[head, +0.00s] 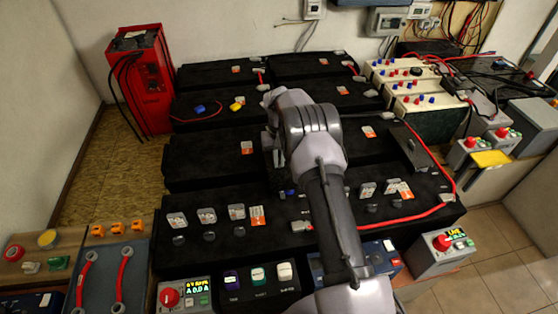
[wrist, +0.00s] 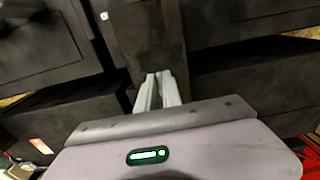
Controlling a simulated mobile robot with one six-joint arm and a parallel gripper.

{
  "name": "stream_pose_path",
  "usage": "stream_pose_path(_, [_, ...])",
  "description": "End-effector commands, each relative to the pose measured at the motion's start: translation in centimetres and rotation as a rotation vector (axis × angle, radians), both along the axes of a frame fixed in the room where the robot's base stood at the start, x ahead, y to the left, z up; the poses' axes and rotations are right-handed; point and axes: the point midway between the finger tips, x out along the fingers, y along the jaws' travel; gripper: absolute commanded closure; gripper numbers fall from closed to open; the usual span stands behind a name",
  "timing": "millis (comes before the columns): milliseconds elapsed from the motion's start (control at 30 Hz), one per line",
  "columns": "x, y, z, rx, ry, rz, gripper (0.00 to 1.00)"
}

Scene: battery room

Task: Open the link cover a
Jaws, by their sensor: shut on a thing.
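In the wrist view, my gripper (wrist: 158,88) has its two pale fingers close together at the near end of a dark, flat strip, which I take to be link cover a (wrist: 152,42). The fingers are shut on it. The strip runs away from the fingers, across the gap between dark battery blocks. In the head view my arm covers this spot, so the fingertips and the cover cannot be made out there. How far the cover is raised cannot be told.
Rows of black battery blocks (head: 205,158) fill the middle. A red charger (head: 142,80) stands at the back left. A red cable (head: 405,217) runs along the right side. A control box with a red button (head: 440,253) is at the front right. Floor shows at the lower right.

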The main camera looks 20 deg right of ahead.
Motion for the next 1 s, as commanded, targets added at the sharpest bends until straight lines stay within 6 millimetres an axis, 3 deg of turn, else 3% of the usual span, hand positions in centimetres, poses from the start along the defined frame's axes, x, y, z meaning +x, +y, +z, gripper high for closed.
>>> stream_pose_path(267, [0.1, 0.3, 0.0, 0.0, -0.001, 0.001, 1.0])
stream_pose_path(700, [2.0, 9.3, 0.0, 0.0, -0.002, 0.003, 1.0])
stream_pose_path(1000, [2.1, 10.3, 0.0, 0.0, -0.001, 0.0, 1.0])
